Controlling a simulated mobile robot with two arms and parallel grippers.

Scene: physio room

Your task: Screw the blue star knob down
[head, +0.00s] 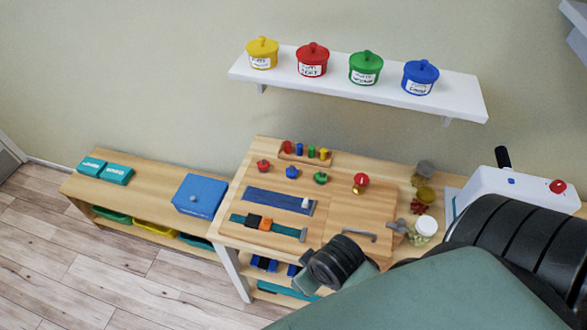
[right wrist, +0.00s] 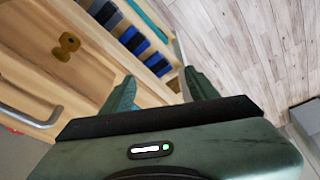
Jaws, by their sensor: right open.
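The blue star knob (head: 292,172) stands on the wooden workbench (head: 335,205) in the head view, between a red knob (head: 263,166) and a green knob (head: 320,178). Whether its underside touches the board is too small to tell. My right arm comes in from the lower right, and its dark joint is over the bench's front, well short of the blue knob. My right gripper (right wrist: 162,90) is open in the right wrist view, its two green fingers apart with nothing between them. The blue knob is not in that view. My left gripper is not in view.
Another red knob on brass (head: 361,182) stands to the right. Jars (head: 426,226) crowd the bench's right side. A blue slotted strip (head: 275,200) lies in front. A shelf (head: 345,85) with lidded pots hangs above. The right wrist view shows a metal handle (right wrist: 30,115) and a brass fitting (right wrist: 68,45).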

